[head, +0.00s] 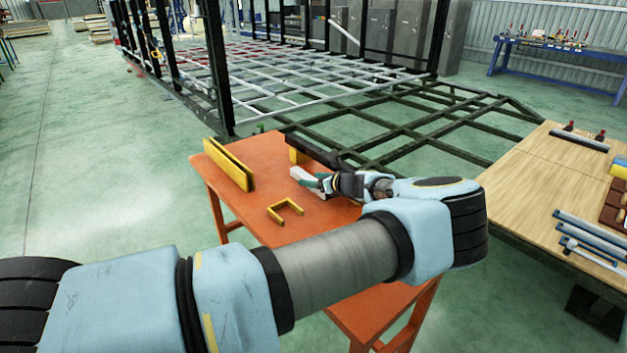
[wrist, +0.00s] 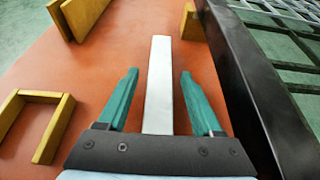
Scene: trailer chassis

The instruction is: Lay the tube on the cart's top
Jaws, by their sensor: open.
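The tube (wrist: 159,60) is a pale silver-white bar lying lengthwise between my fingers over the orange tabletop in the wrist view. Its near end is hidden behind the gripper's body. In the head view only its pale end (head: 299,173) shows by my fingers. My gripper (wrist: 159,76) has two teal fingers spread apart, one on each side of the tube, with a gap on both sides. It also shows in the head view (head: 318,181), low over the orange table (head: 235,200). A wood-topped table (head: 530,180) stands at the right; I cannot tell which one is the cart.
Yellow plates (head: 228,163) and a yellow U-shaped bracket (head: 285,208) are on the orange table. A black beam (wrist: 250,85) runs close to my gripper's right side. Bars (head: 590,235) lie on the wood top, whose left part is bare. The chassis frame (head: 400,115) is behind.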

